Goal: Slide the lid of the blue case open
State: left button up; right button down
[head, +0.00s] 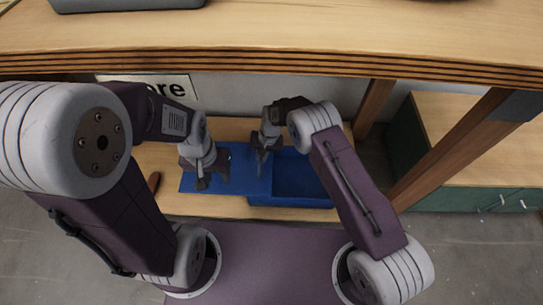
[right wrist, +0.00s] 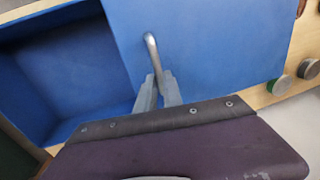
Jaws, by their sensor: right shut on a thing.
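The blue case (head: 303,202) sits on the wooden shelf below the upper tabletop. Its flat blue lid (head: 240,183) is slid to the left, and the case's hollow inside shows on the right. In the right wrist view, my right gripper (right wrist: 160,88) is shut on the bent metal handle (right wrist: 151,52) of the lid (right wrist: 215,45). In the head view, my right gripper (head: 262,158) is at the lid's right part. My left gripper (head: 213,177) is over the lid's left part, its fingers apart with nothing visible between them. Whether it touches the lid cannot be told.
The thick upper tabletop (head: 300,40) overhangs the shelf (head: 172,160). A wooden post (head: 450,145) stands to the right. A green cabinet (head: 480,198) is further right. In the right wrist view, a small green-topped round thing (right wrist: 279,85) and a grey one (right wrist: 309,69) are beside the lid.

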jog(key=shift+a, duration=0.65)
jog(key=c, duration=1.5)
grip_release()
jog(key=r+p, duration=0.2)
jog(key=r, duration=0.1)
jog(key=d+r+p, duration=0.1)
jog(key=r, duration=0.2)
jog(key=d+r+p, duration=0.1)
jog(key=r+p, duration=0.1)
jog(key=r, duration=0.1)
jog(key=shift+p, duration=0.3)
jog(key=shift+a+f, duration=0.1)
